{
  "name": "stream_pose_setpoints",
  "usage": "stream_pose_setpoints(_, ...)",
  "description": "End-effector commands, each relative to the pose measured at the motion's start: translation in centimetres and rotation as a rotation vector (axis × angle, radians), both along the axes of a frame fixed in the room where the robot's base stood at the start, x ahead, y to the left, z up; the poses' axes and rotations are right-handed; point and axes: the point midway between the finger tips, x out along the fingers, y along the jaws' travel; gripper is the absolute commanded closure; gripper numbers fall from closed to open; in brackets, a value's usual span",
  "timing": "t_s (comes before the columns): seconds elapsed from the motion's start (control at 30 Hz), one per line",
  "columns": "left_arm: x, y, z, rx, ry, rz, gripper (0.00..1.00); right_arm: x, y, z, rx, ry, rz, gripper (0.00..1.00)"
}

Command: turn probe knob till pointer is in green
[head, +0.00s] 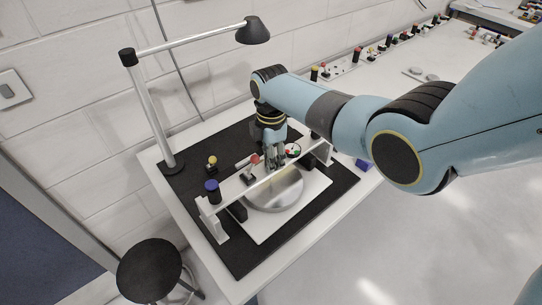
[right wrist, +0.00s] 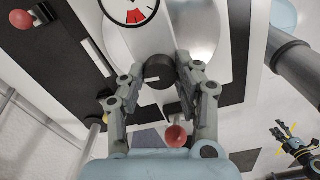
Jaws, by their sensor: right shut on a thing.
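My right gripper (head: 274,166) reaches down over the fixture on the black mat. In the right wrist view my right gripper (right wrist: 162,76) is shut on a black round knob (right wrist: 159,68), with a finger on each side. A small round white dial (head: 293,150) stands just right of the gripper, with red and green marks too small to read. In the right wrist view the dial (right wrist: 130,12) is cut off by the top edge. Its red part shows there; I cannot make out the pointer against the green. My left gripper does not show in the head view.
A silver round mirror (head: 276,190) lies under a white rail. A red-topped lever (head: 254,159), a yellow-topped one (head: 212,161) and a blue-topped post (head: 212,187) stand nearby. A lamp (head: 252,31) overhangs the back. A dark jointed shape (right wrist: 293,143), possibly my left gripper, is unclear.

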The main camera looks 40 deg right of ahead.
Motion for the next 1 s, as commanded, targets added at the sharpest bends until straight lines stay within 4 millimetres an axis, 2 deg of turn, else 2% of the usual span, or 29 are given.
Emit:
stream_pose_setpoints(0.37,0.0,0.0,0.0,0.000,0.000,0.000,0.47,0.1,-0.1,0.0,-0.001,-0.002,-0.005,1.00)
stream_pose_setpoints(0.4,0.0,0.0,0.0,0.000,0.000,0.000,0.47,0.1,-0.1,0.0,-0.001,-0.002,-0.004,0.65)
stream_pose_setpoints(0.57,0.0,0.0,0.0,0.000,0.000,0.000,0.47,0.0,0.0,0.0,-0.001,-0.001,-0.004,0.45)
stream_pose_setpoints(0.87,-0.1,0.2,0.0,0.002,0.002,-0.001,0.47,0.0,0.0,0.2,0.000,-0.001,-0.004,0.45)
stream_pose_setpoints(1.0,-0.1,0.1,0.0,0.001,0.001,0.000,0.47,0.1,0.0,1.4,0.000,-0.002,-0.004,0.45)
